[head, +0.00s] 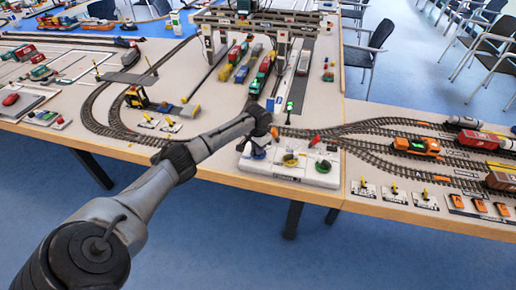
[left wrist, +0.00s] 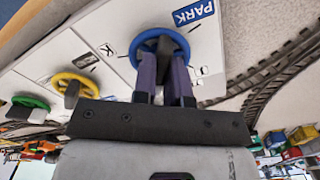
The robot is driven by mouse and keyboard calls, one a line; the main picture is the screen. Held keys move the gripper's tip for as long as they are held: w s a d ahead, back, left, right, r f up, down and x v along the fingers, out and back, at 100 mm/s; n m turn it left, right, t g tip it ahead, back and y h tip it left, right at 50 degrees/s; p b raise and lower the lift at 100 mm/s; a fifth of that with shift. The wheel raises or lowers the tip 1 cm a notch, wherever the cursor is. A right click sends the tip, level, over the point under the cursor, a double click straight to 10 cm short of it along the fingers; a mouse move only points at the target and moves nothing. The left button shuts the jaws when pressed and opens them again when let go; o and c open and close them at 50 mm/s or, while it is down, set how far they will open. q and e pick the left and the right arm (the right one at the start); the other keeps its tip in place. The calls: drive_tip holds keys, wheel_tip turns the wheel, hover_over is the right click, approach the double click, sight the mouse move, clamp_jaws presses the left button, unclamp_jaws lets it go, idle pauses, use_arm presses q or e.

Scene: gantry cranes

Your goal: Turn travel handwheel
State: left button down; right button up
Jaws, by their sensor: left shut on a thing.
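A white control panel (head: 285,171) at the table's front edge carries three handwheels. The blue handwheel (head: 251,153) is at its left end, the yellow handwheel (head: 290,160) in the middle, the green handwheel (head: 323,166) at the right. In the left wrist view, the blue wheel (left wrist: 137,41) lies beside a blue PARK label (left wrist: 193,11). My left gripper (left wrist: 166,52) is shut on the dark grip of the blue wheel. The yellow wheel (left wrist: 57,80) and green wheel (left wrist: 29,101) stand free. Which wheel is labelled for travel is not legible. My right gripper is not in view.
A gantry crane (head: 262,22) stands behind the panel over coloured containers and wagons. Tracks with an orange locomotive (head: 416,146) run to the right. A small green signal (head: 289,107) and a red piece (head: 314,141) are close behind the panel. Small yellow levers (head: 171,121) stand to the left.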

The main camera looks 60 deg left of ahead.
use_arm(q)
drive_tip(key=shift+r+n+p, duration=0.2)
drive_tip(key=shift+n+p, duration=0.1)
drive_tip(key=shift+p, duration=0.3)
drive_tip(key=n+p, duration=0.5)
drive_tip(key=p, duration=0.3)
drive_tip(key=shift+d+r+n, duration=0.1)
drive_tip(key=shift+n, duration=0.2)
drive_tip(key=n+p, duration=0.3)
drive_tip(key=n, duration=0.1)
drive_tip(key=n+p, duration=0.1)
drive_tip(key=n, duration=0.1)
drive_tip(key=shift+w+f, duration=0.1)
drive_tip(key=shift+f, duration=0.15)
drive_tip(key=shift+n, duration=0.7)
drive_tip(key=shift+p, duration=0.3)
drive_tip(key=shift+f, duration=0.1)
drive_tip(key=c, duration=1.2)
unclamp_jaws()
